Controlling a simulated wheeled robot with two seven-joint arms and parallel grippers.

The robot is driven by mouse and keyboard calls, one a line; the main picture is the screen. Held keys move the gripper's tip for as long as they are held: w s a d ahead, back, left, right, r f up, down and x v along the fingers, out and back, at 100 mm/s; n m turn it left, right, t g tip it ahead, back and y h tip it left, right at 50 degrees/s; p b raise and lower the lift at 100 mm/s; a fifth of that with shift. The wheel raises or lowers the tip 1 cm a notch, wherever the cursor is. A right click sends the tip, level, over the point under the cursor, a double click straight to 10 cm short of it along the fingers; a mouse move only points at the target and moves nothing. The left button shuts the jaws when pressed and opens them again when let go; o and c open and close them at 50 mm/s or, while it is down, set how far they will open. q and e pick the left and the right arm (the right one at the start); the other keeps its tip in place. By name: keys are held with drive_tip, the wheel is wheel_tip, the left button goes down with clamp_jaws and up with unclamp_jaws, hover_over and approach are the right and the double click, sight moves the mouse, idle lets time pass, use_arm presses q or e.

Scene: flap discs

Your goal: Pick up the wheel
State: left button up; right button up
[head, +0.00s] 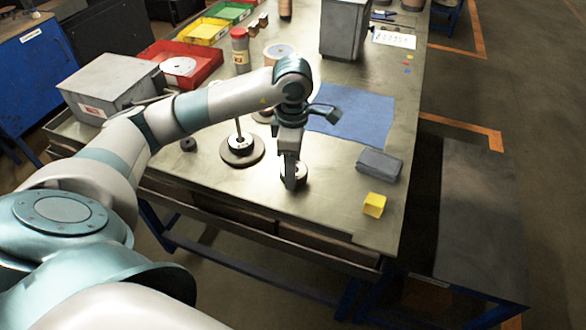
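My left gripper (290,185) points straight down over the near part of the table, with its fingertips at a small grey wheel (301,172). The fingers hide the wheel's left side. I cannot tell whether they are closed on it or whether the wheel rests fully on the table. A stand with an upright rod and a dark round base (242,157) is left of the gripper, with a disc around its rod. Another small dark wheel (188,145) lies further left, beyond my arm. My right gripper is not in view.
A blue mat (355,118) lies behind the gripper. A grey box (110,85), red tray (205,62) and grey bin (345,28) stand further back. The table's front edge is close.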

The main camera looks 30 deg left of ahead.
use_arm(q)
drive_tip(key=r, duration=0.2)
drive_tip(key=r+b, duration=0.1)
drive_tip(key=shift+w+d+r, duration=0.1)
drive_tip(key=shift+d+r, duration=0.05)
drive_tip(key=shift+d, duration=0.15)
drive_tip(key=d+r+b, duration=0.1)
drive_tip(key=d+r, duration=0.5)
drive_tip(key=d, duration=0.5)
drive_tip(key=shift+s+r+b, duration=0.2)
drive_tip(key=shift+r+b, duration=0.1)
drive_tip(key=shift+r, duration=0.1)
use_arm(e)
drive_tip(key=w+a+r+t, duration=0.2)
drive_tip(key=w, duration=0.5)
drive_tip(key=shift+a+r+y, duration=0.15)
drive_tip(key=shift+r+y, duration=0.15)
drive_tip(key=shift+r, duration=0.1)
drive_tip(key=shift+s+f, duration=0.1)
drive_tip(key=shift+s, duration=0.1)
use_arm(q)
drive_tip(key=shift+f, duration=0.1)
